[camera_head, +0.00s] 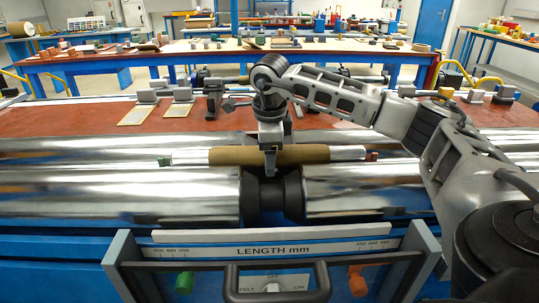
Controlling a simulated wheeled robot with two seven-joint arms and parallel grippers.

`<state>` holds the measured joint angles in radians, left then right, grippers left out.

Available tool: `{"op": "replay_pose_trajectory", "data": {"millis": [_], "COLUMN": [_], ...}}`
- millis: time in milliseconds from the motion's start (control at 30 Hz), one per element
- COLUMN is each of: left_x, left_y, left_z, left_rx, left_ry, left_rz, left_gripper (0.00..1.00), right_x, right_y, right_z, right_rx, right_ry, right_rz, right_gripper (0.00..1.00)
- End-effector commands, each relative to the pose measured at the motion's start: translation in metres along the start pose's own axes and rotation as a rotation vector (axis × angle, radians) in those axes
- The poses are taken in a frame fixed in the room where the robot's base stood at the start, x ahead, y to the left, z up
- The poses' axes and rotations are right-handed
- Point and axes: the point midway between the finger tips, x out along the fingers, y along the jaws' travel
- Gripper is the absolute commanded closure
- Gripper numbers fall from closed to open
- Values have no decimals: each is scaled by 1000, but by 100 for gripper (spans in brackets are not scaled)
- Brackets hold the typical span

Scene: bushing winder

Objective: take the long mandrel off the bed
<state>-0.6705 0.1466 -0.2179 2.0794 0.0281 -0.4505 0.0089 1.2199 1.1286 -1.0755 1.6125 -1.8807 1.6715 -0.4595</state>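The long mandrel (345,153) lies level across the roller bed (120,187), a silver rod with a brown sleeve (228,156) around its middle. A small green piece is at its left end and a reddish one at its right end. My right gripper (270,165) comes down from above at the middle of the sleeve. One finger shows in front of the sleeve; the other is hidden behind it, so I cannot tell whether the gripper is shut on it. My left gripper is not in view.
A front panel (273,250) marked "LENGTH mm" with a black handle (277,283) stands before the rollers. Behind the bed, a reddish table (60,119) holds small grey blocks and plates. Further back is a blue-framed bench (130,60) with many items.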

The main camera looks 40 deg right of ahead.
Motion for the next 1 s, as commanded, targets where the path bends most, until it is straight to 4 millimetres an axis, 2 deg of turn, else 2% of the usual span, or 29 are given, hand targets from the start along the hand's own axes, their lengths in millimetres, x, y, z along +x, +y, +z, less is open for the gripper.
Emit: {"op": "replay_pose_trajectory", "data": {"millis": [167, 400, 433, 767, 1000], "left_x": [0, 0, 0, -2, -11], "left_y": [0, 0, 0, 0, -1], "left_z": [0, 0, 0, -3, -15], "left_rx": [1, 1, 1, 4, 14], "left_ry": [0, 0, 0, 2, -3], "left_rz": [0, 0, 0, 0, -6], "left_gripper": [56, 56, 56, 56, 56], "right_x": [0, 0, 0, -6, -28], "right_y": [0, 0, 0, -2, -6], "right_z": [0, 0, 0, 1, 0], "right_rx": [0, 0, 0, 1, 2], "right_ry": [0, 0, 0, -5, -5], "right_rz": [0, 0, 0, -4, -4], "right_gripper": [31, 97, 100, 100, 100]}}
